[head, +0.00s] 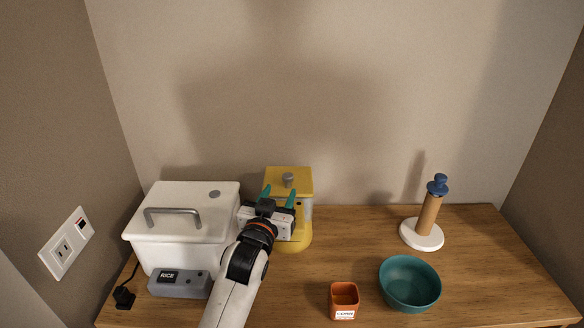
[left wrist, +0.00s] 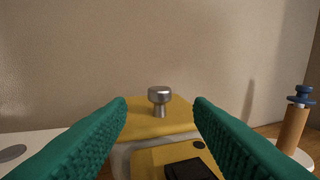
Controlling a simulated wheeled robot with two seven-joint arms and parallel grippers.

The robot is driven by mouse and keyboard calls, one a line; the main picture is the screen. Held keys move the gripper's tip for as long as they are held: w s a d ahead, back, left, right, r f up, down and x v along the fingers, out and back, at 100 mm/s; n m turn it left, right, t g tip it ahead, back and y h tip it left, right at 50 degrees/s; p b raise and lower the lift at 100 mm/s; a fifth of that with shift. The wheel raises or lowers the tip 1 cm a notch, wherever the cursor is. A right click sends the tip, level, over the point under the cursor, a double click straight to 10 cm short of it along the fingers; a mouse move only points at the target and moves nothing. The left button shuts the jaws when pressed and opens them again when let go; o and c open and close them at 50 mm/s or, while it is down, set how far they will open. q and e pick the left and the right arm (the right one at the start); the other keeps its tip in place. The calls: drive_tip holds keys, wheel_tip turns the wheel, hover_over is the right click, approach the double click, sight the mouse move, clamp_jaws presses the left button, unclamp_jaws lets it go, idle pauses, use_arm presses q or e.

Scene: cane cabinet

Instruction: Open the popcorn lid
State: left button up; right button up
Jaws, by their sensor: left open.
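The yellow popcorn machine (head: 304,234) stands at the back of the wooden cabinet top, partly hidden behind my left arm. Its yellow lid (head: 304,183) is flat on top with a grey metal knob (head: 288,180). In the left wrist view the knob (left wrist: 160,97) rises from the lid (left wrist: 150,124), centred between and beyond the green fingertips. My left gripper (head: 279,195) is open and empty, its green fingers pointing toward the lid; it also shows in the left wrist view (left wrist: 160,108). The fingers do not touch the knob. My right gripper is not in view.
A white rice cooker (head: 190,250) with a handle stands close on the left. An orange cup (head: 343,298) and a teal bowl (head: 409,284) are at the front. A paper-towel-like holder (head: 430,215) stands at the right. A wall (head: 350,100) is close behind.

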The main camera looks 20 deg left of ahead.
sight(290, 174)
use_arm(q)
drive_tip(key=w, duration=0.3)
drive_tip(key=shift+w+r+p, duration=0.2)
drive_tip(key=shift+r+p, duration=0.05)
drive_tip(key=shift+p, duration=0.1)
drive_tip(key=w, duration=0.4)
drive_tip(key=w+p, duration=0.1)
drive_tip(key=w, duration=0.1)
drive_tip(key=shift+w+a+f, duration=0.1)
drive_tip(key=shift+w+f, duration=0.15)
drive_tip(key=shift+w, duration=0.15)
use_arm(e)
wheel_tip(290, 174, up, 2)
use_arm(q)
clamp_jaws()
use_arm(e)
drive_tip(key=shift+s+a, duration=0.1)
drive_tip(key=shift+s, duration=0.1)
